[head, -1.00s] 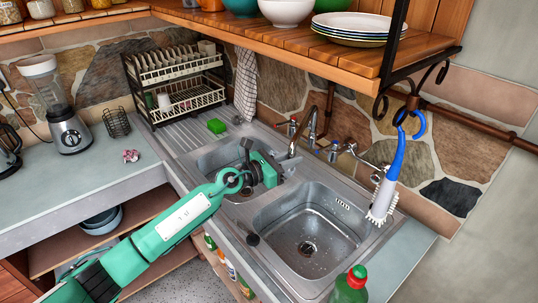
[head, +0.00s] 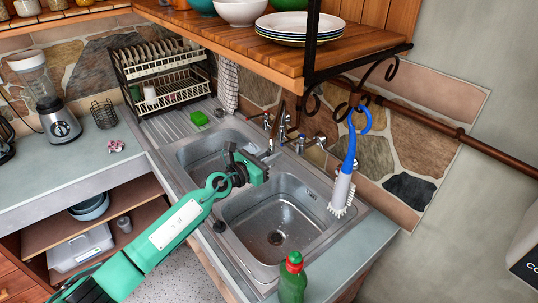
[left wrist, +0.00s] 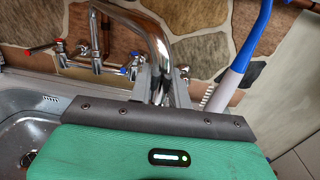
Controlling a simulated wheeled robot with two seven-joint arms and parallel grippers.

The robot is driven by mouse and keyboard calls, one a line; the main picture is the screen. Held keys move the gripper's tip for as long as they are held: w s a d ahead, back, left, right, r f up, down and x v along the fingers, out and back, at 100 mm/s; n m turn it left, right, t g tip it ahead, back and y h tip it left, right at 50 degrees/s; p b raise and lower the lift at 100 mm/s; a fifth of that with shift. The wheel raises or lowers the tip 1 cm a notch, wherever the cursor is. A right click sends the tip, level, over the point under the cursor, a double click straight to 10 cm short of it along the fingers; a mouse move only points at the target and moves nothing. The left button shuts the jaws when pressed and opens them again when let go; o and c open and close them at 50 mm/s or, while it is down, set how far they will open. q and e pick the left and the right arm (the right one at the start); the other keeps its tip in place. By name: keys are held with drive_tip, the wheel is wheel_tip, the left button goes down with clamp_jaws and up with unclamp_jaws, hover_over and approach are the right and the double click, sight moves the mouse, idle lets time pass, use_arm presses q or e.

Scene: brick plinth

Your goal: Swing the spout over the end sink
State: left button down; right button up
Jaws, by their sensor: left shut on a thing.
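The chrome spout (left wrist: 153,32) arches down in the left wrist view and its lower end sits between the fingers of my left gripper (left wrist: 161,84). In the head view my left gripper (head: 262,171) is shut on the spout, near the divider between the two basins. The end sink (head: 272,222) is the nearer, right-hand basin, empty, with a drain in its floor. The other basin (head: 198,150) lies to the left, partly behind my gripper. The spout's tip is largely hidden by the gripper. My right gripper is not in view.
Tap handles (head: 300,143) stand along the back of the sink. A blue-handled brush (head: 346,170) hangs at the right from a hook. A green bottle (head: 292,280) stands by the front edge. A wooden shelf (head: 235,45) overhangs the back.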

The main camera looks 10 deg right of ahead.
use_arm(q)
drive_tip(key=shift+w+a+r, duration=0.1)
drive_tip(key=shift+r, duration=0.15)
drive_tip(key=c, duration=1.4)
unclamp_jaws()
drive_tip(key=shift+o, duration=0.2)
drive_tip(key=shift+w+f, duration=0.1)
drive_tip(key=shift+f, duration=0.1)
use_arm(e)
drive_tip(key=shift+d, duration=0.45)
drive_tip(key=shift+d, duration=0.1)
use_arm(q)
drive_tip(key=shift+s+a, duration=0.35)
drive_tip(key=v, duration=1.2)
drive_tip(key=shift+s+a, duration=0.25)
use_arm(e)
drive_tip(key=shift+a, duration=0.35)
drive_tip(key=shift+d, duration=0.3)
